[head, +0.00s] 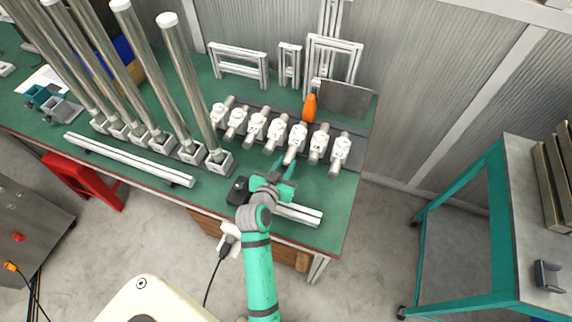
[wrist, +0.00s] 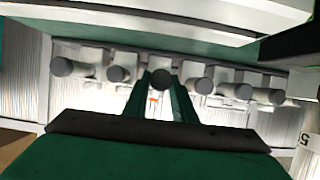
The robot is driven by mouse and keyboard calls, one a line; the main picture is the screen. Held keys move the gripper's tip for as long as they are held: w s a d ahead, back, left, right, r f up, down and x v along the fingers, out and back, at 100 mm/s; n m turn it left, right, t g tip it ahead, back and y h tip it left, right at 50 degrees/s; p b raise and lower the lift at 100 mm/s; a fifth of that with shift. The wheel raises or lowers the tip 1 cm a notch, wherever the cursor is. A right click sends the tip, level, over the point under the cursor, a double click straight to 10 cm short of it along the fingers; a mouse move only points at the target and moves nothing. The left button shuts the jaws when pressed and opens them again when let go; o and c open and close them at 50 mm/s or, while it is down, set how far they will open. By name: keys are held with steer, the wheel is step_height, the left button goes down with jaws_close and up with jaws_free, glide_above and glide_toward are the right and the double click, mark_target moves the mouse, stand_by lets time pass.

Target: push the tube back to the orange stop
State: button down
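A row of grey tubes sits in white clamp blocks on the green bench. The tube (head: 289,158) in line with the orange stop (head: 309,107) lies through its white block (head: 298,135), with its near end towards me. The stop stands upright behind that block. In the wrist view the dark round tube end (wrist: 161,80) is at the middle, and a small orange patch shows below it. My gripper (head: 284,167) is at the near end of this tube, its two green fingers apart on either side of it in the wrist view (wrist: 162,92). I cannot tell whether they touch it.
Neighbouring tubes and blocks (head: 319,145) stand close on both sides. Tall upright steel tubes (head: 190,85) rise at the left. A white profile bar (head: 298,214) lies at the front edge. A grey plate (head: 345,98) and white frames (head: 238,64) stand behind.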

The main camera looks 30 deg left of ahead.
mark_target(289, 155)
steer(key=shift+w+a, duration=0.2)
steer(key=shift+w, duration=0.65)
steer(key=shift+w+a, duration=0.15)
steer(key=shift+w, duration=0.7)
steer(key=shift+w+a, duration=0.2)
steer(key=shift+w, duration=0.65)
steer(key=shift+s, duration=0.1)
steer(key=c, duration=1.5)
jaws_free()
steer(key=shift+o, duration=0.2)
steer(key=v, duration=1.1)
steer(key=shift+a, duration=0.15)
steer(key=shift+f, duration=0.1)
